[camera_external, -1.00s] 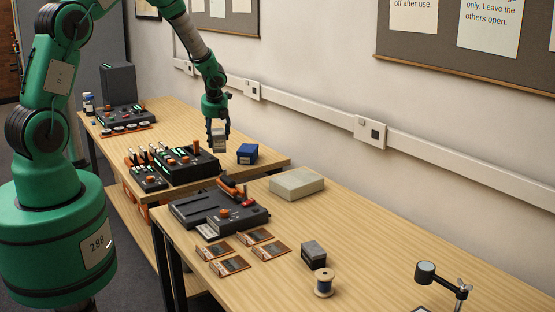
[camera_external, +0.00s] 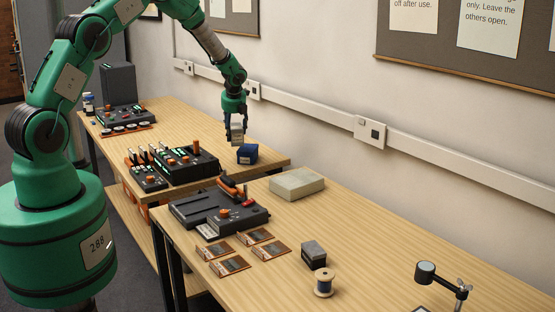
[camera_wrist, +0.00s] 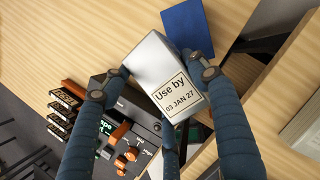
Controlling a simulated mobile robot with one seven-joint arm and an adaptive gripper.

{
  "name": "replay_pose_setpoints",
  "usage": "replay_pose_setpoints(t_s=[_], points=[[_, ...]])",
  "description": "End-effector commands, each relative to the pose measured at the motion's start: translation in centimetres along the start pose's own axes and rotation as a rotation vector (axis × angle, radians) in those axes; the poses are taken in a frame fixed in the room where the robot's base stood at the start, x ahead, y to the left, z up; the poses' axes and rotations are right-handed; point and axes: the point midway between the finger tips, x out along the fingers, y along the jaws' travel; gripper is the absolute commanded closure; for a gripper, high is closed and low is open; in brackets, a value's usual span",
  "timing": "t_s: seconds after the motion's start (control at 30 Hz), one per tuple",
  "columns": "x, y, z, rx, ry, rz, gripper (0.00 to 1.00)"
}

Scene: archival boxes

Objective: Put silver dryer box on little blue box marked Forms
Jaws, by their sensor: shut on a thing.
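The silver dryer box (camera_external: 237,131) is held between the fingers of my gripper (camera_external: 236,121). In the wrist view the silver box (camera_wrist: 160,70) shows a label reading "Use by 03 JAN 27", and the fingers (camera_wrist: 157,85) press on its two sides. The little blue box (camera_external: 247,154) sits on the far table near its right end. In the external view the silver box is above the blue box and slightly to its left. In the wrist view the blue box (camera_wrist: 188,28) lies just beyond the silver box, partly covered by it. No marking on the blue box is readable.
A black control panel with orange knobs (camera_external: 188,161) stands left of the blue box. A pale grey box (camera_external: 297,183) lies on the nearer table, with a dark device (camera_external: 215,210) beside it. The wall is close behind the tables.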

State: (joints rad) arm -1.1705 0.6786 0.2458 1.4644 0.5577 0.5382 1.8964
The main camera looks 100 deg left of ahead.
Motion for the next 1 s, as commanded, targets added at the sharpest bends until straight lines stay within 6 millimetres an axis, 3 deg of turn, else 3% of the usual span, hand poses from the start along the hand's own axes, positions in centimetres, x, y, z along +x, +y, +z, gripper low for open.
replay_pose_setpoints(t_s=[0.4, 0.77, 1.0], points=[[1.4, -2.6, 2.5, 0.0, -0.001, 0.0, 0.77], [1.5, -2.6, 2.5, 0.0, 0.0, 0.0, 0.77], [3.5, -2.6, 1.6, 0.0, 0.001, 0.0, 0.77]])
